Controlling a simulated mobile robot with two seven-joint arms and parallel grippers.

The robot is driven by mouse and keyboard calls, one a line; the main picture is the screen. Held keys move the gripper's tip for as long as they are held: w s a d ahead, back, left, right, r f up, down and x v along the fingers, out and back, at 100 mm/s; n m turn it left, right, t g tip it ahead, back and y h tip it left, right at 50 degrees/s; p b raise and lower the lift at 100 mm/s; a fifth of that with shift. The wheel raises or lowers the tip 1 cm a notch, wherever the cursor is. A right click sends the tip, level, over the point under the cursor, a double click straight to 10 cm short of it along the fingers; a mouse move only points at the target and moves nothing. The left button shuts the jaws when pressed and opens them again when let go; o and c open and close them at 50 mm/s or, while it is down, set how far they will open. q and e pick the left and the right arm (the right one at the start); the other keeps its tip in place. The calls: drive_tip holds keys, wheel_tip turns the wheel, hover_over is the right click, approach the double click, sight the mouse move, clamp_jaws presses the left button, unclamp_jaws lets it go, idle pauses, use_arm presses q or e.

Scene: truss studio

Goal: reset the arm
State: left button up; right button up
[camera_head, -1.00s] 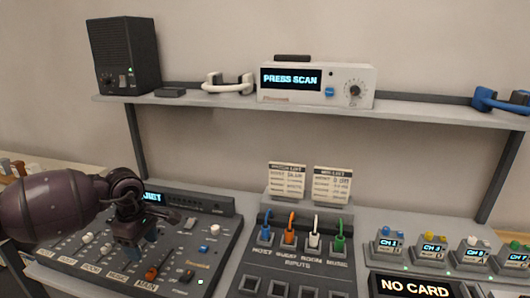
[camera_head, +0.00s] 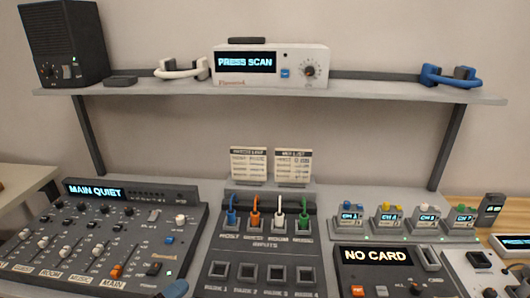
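Neither of my grippers can be made out in the head view. A small dark blue rounded shape (camera_head: 175,289) shows at the bottom edge beside the mixer; I cannot tell what it is. The mixer (camera_head: 187,220) at the left has several sliders and a display reading MAIN QUIET. No arm covers it.
The patch panel (camera_head: 262,250) with several coloured plugs stands in the middle. A NO CARD unit (camera_head: 385,270) is at the right. The shelf (camera_head: 370,92) above holds a speaker (camera_head: 68,45), a PRESS SCAN box (camera_head: 270,66), and white (camera_head: 182,73) and blue (camera_head: 447,77) headsets.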

use_arm(q)
drive_tip(key=s+a+f+n+g+y, duration=0.1)
drive_tip(key=s+a+f+n+y, duration=0.4)
drive_tip(key=n, duration=0.6)
drive_tip(key=s+a+f+n+g+y, duration=0.2)
drive_tip(key=s+a+f+n+y, duration=0.3)
drive_tip(key=s+f+n+y, duration=0.2)
wheel_tip(320, 180, down, 3)
drive_tip(key=s+n, duration=0.2)
drive_tip(key=n, duration=0.2)
drive_tip(key=shift+s+a+f+n+g+y, duration=0.15)
drive_tip(key=shift+s+a+n+g+y, duration=0.15)
drive_tip(key=shift+s+n, duration=0.1)
drive_tip(key=shift+d, duration=0.1)
idle(0.6)
idle(0.4)
idle(0.7)
